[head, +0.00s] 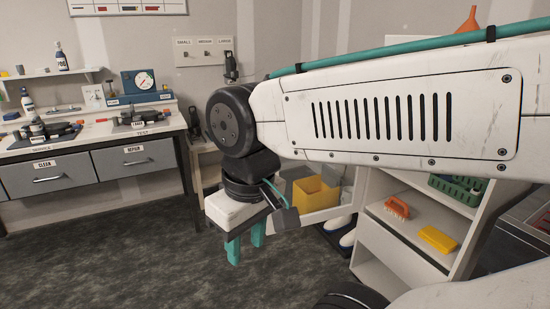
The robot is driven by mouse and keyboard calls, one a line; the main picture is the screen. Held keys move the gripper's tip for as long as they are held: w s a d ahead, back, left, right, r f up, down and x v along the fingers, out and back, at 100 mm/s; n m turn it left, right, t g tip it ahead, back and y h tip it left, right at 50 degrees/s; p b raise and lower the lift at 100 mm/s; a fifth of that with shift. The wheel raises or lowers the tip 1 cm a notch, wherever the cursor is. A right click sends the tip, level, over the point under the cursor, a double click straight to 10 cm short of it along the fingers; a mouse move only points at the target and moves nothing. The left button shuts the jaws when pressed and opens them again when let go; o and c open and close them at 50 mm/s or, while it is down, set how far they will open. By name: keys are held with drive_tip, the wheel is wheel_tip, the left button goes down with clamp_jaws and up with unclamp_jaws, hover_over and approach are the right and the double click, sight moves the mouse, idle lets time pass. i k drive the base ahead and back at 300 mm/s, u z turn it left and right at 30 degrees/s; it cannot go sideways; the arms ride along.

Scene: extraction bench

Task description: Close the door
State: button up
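My gripper (246,243) hangs from my arm near the middle of the picture, pointing down over the dark floor. Its two teal fingers stand apart with a gap between them, and I see nothing held. No door is clearly recognisable in this view. My white arm crosses the upper right and hides much of what lies behind it. A white open-fronted shelf unit (377,266) stands to the right of my gripper; no door leaf can be made out on it.
An orange brush (397,207), a yellow block (438,239) and a green basket (456,187) sit on the shelf unit. A yellow bin (317,196) stands behind my gripper. A workbench with grey drawers (135,158) is at left. The dark floor (110,265) at lower left is clear.

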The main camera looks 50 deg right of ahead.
sight(360, 180)
drive_tip(key=z, duration=0.05)
drive_tip(key=i, duration=3.35)
drive_tip(key=z, duration=4.5)
drive_tip(key=k, duration=0.4)
drive_tip(key=u, duration=0.8)
